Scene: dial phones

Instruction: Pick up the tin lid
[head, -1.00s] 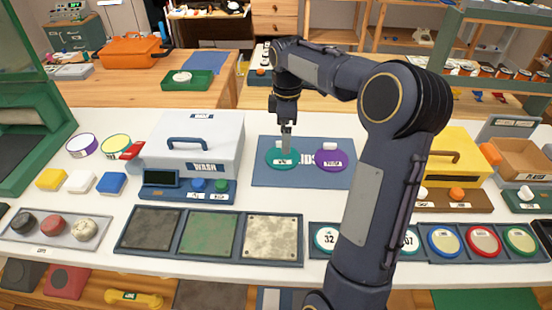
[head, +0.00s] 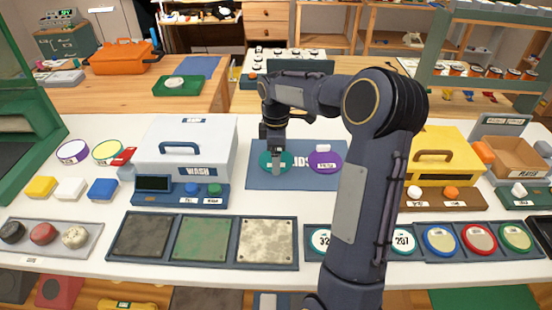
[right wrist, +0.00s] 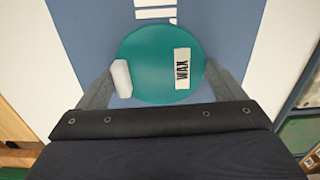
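The round teal lid (head: 286,162), labelled WAX, lies on the blue LIDS mat (head: 256,182). A purple lid (head: 325,166) with a white knob lies to its right on the same mat. My right gripper (head: 275,160) is over the teal lid, pointing down, and partly hides it. In the right wrist view the teal lid (right wrist: 155,55) shows its white knob at the left, and the right gripper (right wrist: 160,75) is open with a finger at either side of the lid. Whether the fingers touch it is unclear. My left gripper is not in view.
A white WASH box (head: 187,150) stands left of the mat. A yellow box (head: 440,150) stands to its right, past my right arm. A tray of three square panels (head: 205,262) and a row of round numbered and coloured discs (head: 440,239) lie in front.

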